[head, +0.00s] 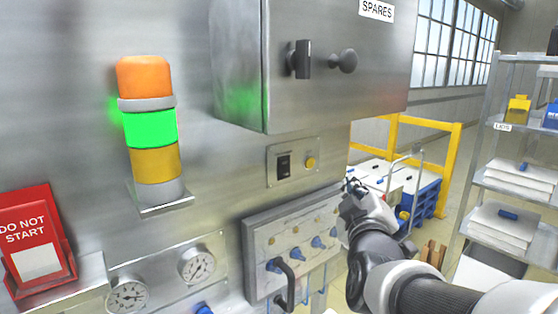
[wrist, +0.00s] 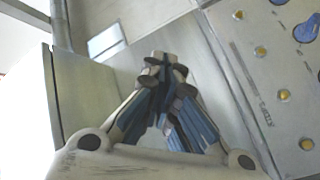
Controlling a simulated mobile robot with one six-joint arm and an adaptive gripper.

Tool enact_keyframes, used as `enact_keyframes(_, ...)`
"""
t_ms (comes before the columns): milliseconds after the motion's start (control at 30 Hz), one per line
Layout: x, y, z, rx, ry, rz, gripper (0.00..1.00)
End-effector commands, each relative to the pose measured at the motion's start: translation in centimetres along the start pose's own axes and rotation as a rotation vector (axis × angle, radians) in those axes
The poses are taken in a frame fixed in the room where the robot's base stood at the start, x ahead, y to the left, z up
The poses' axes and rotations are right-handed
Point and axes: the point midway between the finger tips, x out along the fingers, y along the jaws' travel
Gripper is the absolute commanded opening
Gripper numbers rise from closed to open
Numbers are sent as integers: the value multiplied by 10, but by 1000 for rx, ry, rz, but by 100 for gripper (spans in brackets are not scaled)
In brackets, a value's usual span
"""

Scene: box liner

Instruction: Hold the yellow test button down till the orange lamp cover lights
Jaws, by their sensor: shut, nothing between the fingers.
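The yellow test button (head: 310,163) is a round knob on a small metal plate (head: 272,172), beside a black rocker switch (head: 284,166). The orange lamp cover (head: 144,77) tops the stack light at left and looks orange without a clear glow. The green section (head: 150,128) below it glows brightly. My gripper (head: 352,186) is to the right of and a little below the button, apart from it in the head view. Its fingers are closed together and empty in the wrist view (wrist: 165,65). I cannot make out the test button in the wrist view.
The spares cabinet (head: 330,70) juts out above the button plate. A panel with a black handle (head: 287,280) and several blue and yellow knobs lies below. A red "DO NOT START" holder (head: 32,235) and gauges (head: 196,266) are at left. Shelves (head: 490,120) stand at right.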

Motion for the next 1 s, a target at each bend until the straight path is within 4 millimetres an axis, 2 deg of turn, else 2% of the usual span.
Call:
enact_keyframes(200,4,6,-2,-26,11,34,0)
enact_keyframes(567,7,3,-5,-24,12,31,0)
enact_keyframes(1000,47,-25,-35,-22,12,29,0)
